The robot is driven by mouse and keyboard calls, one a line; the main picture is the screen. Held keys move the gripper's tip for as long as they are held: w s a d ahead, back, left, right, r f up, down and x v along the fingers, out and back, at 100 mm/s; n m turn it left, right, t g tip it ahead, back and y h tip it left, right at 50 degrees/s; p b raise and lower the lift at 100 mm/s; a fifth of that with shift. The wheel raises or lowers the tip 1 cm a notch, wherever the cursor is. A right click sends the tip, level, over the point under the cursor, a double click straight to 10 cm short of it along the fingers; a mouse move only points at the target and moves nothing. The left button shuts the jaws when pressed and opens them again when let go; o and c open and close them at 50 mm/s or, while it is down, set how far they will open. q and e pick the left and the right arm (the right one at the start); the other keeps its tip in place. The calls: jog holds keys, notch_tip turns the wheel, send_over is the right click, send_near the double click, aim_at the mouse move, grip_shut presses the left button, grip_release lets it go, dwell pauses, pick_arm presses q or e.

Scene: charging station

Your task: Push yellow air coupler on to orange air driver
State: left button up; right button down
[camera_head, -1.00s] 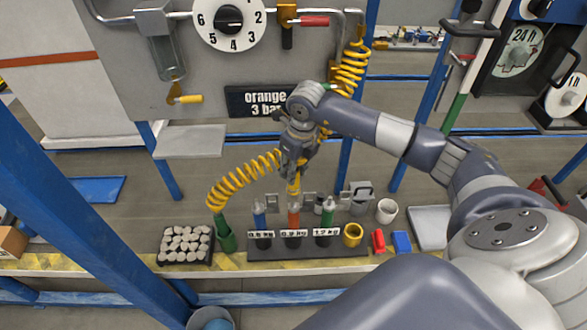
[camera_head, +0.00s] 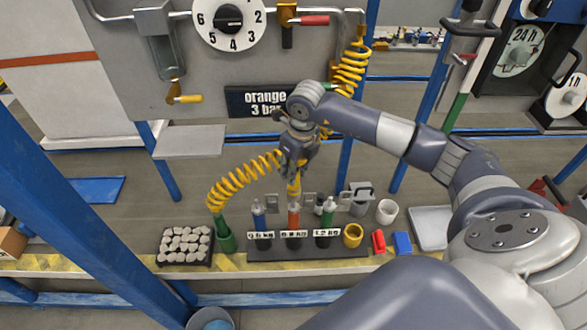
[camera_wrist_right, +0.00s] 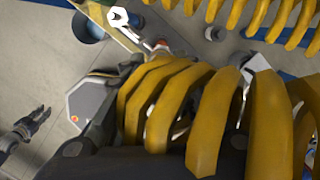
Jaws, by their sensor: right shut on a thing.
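The orange air driver (camera_head: 294,217) stands upright in the middle slot of the dark rack, between a blue and a green driver. My right gripper (camera_head: 296,174) is above it, pointing down, shut on the yellow air coupler (camera_head: 294,188). The coupler is just above the top of the orange driver; I cannot tell whether they touch. A coiled yellow hose (camera_head: 240,177) runs beside the gripper, and its coils (camera_wrist_right: 205,120) hide most of the fingers and coupler in the right wrist view.
The blue driver (camera_head: 259,216) and green driver (camera_head: 328,213) stand close on either side. A tray of stones (camera_head: 162,262) and a green holder (camera_head: 226,240) are to the left. A yellow cup (camera_head: 352,236) and a white cup (camera_head: 386,211) are to the right.

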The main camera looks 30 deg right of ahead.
aim_at(298, 191)
dwell(0.4)
jog(key=shift+f+b, duration=2.45)
jog(key=shift+f, duration=0.2)
jog(key=c, duration=1.2)
grip_release()
jog(key=shift+c, duration=0.2)
jog(key=shift+r, duration=0.1)
notch_tip(298, 191, up, 12)
jog(key=s, duration=0.1)
jog(key=shift+s+d, duration=0.2)
jog(key=shift+s, duration=0.2)
